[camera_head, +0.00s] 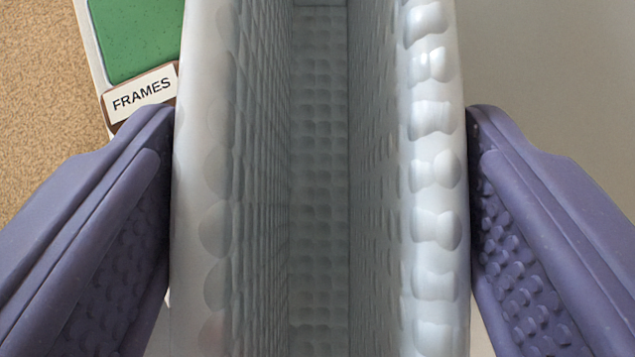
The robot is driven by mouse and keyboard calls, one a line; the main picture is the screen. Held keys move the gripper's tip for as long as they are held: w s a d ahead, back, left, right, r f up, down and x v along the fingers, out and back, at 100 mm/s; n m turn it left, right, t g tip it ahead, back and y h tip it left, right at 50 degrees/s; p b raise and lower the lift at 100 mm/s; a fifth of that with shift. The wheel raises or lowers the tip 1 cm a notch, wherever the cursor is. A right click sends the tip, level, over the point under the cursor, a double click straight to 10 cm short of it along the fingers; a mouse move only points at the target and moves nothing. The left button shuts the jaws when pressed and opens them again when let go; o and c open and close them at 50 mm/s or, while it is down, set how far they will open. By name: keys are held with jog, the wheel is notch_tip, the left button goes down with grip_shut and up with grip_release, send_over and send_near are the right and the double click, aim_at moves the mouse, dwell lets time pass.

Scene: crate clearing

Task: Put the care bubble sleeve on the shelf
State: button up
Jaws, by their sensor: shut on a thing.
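The bubble sleeve (435,190) is pale grey-white with a bubbled surface. It fills the middle of the view, and I look down into its open, empty-looking slot between two walls. My gripper (320,215) is shut on the sleeve, with one purple finger pressed against each outer side. The lower end of the sleeve runs out of the picture. No shelf can be made out for sure.
At the upper left a white-edged tray or box with a green panel (138,35) carries a label reading FRAMES (140,93). A tan speckled surface (40,90) lies left of it. A plain grey surface (560,60) fills the right side.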

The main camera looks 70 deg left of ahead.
notch_tip(320, 180, down, 3)
jog(key=shift+f+b, duration=0.1)
jog(key=shift+b, duration=0.5)
jog(key=shift+f, duration=0.1)
jog(key=o, duration=1.5)
jog(key=shift+o, duration=0.2)
